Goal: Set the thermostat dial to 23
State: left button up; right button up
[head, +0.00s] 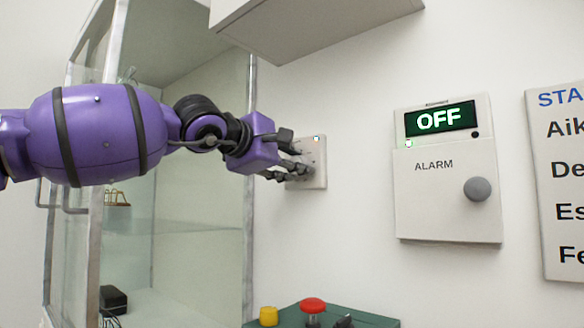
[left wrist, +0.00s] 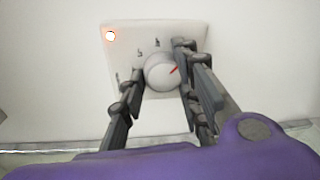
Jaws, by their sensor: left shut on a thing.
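The thermostat (head: 320,164) is a white square plate on the wall, partly hidden behind my left gripper (head: 297,167) in the head view. In the left wrist view the thermostat plate (left wrist: 185,35) carries a round white dial (left wrist: 160,75) with a red pointer mark, which points up and to the right in that picture. Small marks ring the dial; I cannot read the numbers. My left gripper (left wrist: 163,82) is shut on the dial, one finger on each side. An orange-white light shows at the plate's corner. My right gripper is not in view.
A white alarm box (head: 445,205) reading OFF, with a grey knob (head: 478,189), hangs to the right. A lettered sign (head: 560,190) is at the far right. A green panel (head: 365,318) with a red button (head: 312,306) is below. A glass-doored cabinet (head: 200,240) stands left.

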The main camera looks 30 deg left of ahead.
pick_arm(q)
jog(key=m, duration=0.2)
jog(key=m+b, duration=0.1)
jog(key=shift+s+r+m+t, duration=0.1)
jog(key=shift+r+m+t, duration=0.2)
jog(key=shift+r+m, duration=0.1)
jog(key=shift+d, duration=0.1)
jog(key=shift+r+m, duration=0.1)
jog(key=shift+m, duration=0.3)
jog(key=o, duration=1.1)
jog(key=shift+d+y, duration=0.1)
jog(key=shift+y, duration=0.3)
jog(key=shift+c, duration=0.2)
jog(key=shift+f, duration=0.25)
jog(key=shift+f, duration=0.1)
